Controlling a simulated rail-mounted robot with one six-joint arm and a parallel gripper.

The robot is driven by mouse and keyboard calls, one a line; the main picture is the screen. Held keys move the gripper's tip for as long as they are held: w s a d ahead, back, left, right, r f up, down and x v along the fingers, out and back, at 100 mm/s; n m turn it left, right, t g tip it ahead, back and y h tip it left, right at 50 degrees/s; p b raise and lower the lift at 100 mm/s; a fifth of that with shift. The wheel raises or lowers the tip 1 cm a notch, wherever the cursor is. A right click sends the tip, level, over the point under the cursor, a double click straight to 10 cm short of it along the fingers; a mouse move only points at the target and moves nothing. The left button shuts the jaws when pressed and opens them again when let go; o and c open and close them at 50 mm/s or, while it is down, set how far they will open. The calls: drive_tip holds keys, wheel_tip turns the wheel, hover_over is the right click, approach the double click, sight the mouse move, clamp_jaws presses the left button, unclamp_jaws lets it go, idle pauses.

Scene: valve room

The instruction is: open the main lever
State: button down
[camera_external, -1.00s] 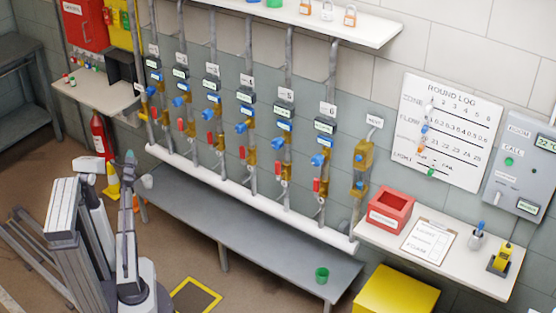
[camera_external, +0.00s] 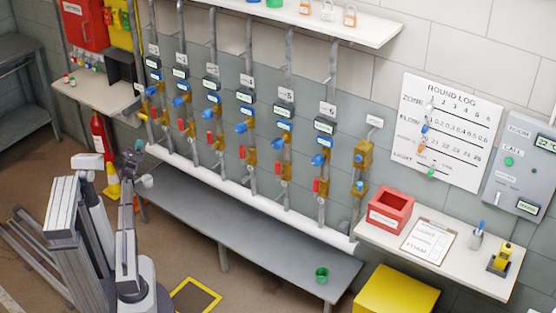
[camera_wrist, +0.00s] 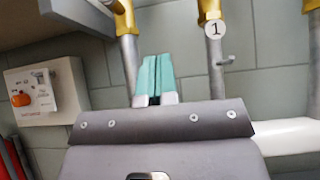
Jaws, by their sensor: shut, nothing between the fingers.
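My gripper (camera_wrist: 155,80) shows in the wrist view with its two teal fingers together and nothing between them. In the external view my gripper (camera_external: 137,148) is at the left, in front of the lower wall. The fingers point up beside a grey pipe (camera_wrist: 130,62) with a yellow fitting (camera_wrist: 124,17) at its top. A gap to the pipe shows in the picture, but depth is unclear. I cannot make out a label naming the main lever. A pipe with yellow parts (camera_external: 145,108) stands left of the numbered row in the external view.
A pipe with tag 1 (camera_wrist: 213,50) stands right of the fingers. A grey bar-like part (camera_wrist: 78,12) is at upper left, near a white box (camera_wrist: 35,95). A long grey bench (camera_external: 240,240) runs below the valves. A fire extinguisher (camera_external: 98,138) stands at left.

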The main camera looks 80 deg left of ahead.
sight(141, 116)
drive_tip(key=w+a+r+p, duration=0.3)
drive_tip(key=r+p, duration=0.5)
drive_tip(key=r, duration=0.1)
drive_tip(key=shift+w+a+r+p, duration=0.25)
drive_tip(key=shift+w+a+p, duration=0.05)
drive_tip(key=shift+w+a, duration=0.1)
